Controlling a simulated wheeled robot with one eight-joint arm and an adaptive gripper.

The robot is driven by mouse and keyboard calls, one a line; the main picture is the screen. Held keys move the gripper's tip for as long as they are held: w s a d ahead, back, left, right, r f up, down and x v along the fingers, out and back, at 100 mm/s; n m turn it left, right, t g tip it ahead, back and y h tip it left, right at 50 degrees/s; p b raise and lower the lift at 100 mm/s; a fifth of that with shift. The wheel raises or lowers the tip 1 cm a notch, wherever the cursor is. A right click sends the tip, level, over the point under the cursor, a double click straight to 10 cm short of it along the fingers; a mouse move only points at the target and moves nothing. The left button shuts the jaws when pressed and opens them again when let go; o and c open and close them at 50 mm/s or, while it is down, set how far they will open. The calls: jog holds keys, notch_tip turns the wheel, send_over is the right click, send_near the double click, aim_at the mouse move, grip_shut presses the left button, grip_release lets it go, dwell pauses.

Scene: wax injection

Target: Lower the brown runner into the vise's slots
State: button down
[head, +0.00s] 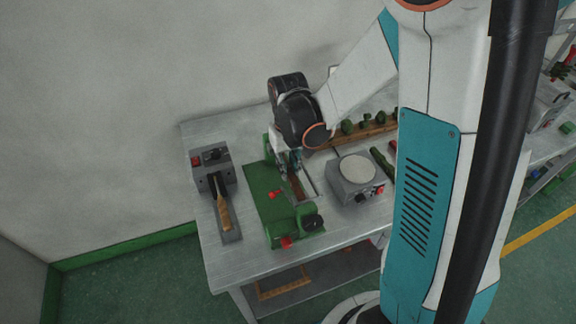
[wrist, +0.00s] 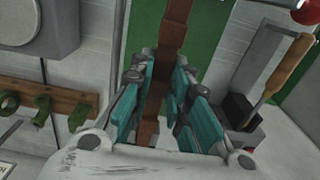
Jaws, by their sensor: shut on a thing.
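The brown runner (wrist: 174,32) is a long narrow strip, gripped between the teal fingers of my gripper (wrist: 160,90) in the wrist view. It extends out past the fingertips. In the head view, my gripper (head: 289,162) points down over the green vise, and a short part of the runner (head: 296,187) shows just below it. The green vise (head: 262,186) has red knobs and a black knob at its front end. Its green surface (wrist: 205,27) lies behind the runner in the wrist view. The slots are hidden, and I cannot tell whether the runner touches them.
A grey box with a round pale plate (head: 357,169) stands right of the vise. A wooden-handled tool (head: 223,212) rests on a grey unit (head: 212,172) at left. A wooden rack with green pieces (head: 367,131) is at the back. The table's front left corner (head: 222,272) is clear.

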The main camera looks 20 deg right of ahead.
jog(key=shift+f+b, duration=0.35)
jog(key=shift+f, duration=0.1)
jog(key=c, duration=1.4)
grip_release()
jog(key=shift+c, duration=0.2)
notch_tip(320, 180, up, 12)
